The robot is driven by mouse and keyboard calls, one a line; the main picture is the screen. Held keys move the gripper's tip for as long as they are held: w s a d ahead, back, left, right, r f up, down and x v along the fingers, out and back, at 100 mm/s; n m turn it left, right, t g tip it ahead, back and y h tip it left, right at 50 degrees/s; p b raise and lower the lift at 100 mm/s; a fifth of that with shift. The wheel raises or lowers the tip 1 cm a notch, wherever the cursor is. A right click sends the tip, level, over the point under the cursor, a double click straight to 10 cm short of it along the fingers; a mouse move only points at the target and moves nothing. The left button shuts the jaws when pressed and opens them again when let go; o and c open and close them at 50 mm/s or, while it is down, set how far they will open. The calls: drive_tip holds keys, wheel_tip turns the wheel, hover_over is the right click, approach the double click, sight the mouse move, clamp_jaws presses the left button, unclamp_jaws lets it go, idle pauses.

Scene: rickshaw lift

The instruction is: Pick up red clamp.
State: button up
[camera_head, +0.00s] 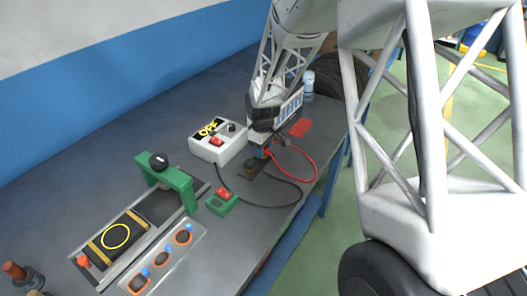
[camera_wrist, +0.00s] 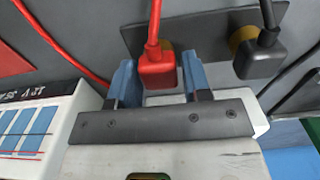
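The red clamp (camera_wrist: 158,72) sits between the two blue fingers of my gripper (camera_wrist: 160,82) in the wrist view. A red cable (camera_wrist: 154,22) runs from its top, and a brass terminal (camera_wrist: 167,46) shows behind it. The left finger is very close to the clamp; a narrow gap shows on the right, so the gripper looks open around it. In the head view my gripper (camera_head: 258,151) points down at the table, and the clamp is mostly hidden there.
A black clamp (camera_wrist: 262,56) with a black cable is just right of my gripper in the wrist view. In the head view, a white box with a red switch (camera_head: 217,143), a green box (camera_head: 221,203) and a green frame (camera_head: 172,182) stand to the left on the grey table (camera_head: 100,165).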

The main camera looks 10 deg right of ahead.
drive_tip(key=c, duration=0.6)
drive_tip(key=shift+r, duration=0.15)
drive_tip(key=shift+r, duration=0.55)
drive_tip(key=shift+s+r, duration=0.2)
drive_tip(key=shift+r, duration=0.4)
drive_tip(key=shift+s+r, duration=0.2)
drive_tip(key=shift+r, duration=0.35)
drive_tip(key=s, duration=0.5)
drive_tip(key=s+r, duration=0.1)
drive_tip(key=s, duration=0.9)
drive_tip(key=shift+s+d+r, duration=0.1)
drive_tip(key=shift+d+r, duration=0.05)
drive_tip(key=shift+d, duration=0.15)
drive_tip(key=w+d+r, duration=0.1)
drive_tip(key=w+r, duration=0.4)
drive_tip(key=w, duration=0.5)
drive_tip(key=w+d+r, duration=0.2)
drive_tip(key=w+r, duration=0.4)
drive_tip(key=w, duration=0.4)
drive_tip(key=w+d+r, duration=0.2)
drive_tip(key=w+r, duration=0.3)
drive_tip(key=w, duration=0.4)
drive_tip(key=shift+w+d+r, duration=0.25)
drive_tip(key=shift+w+r, duration=0.05)
drive_tip(key=shift+w, duration=0.1)
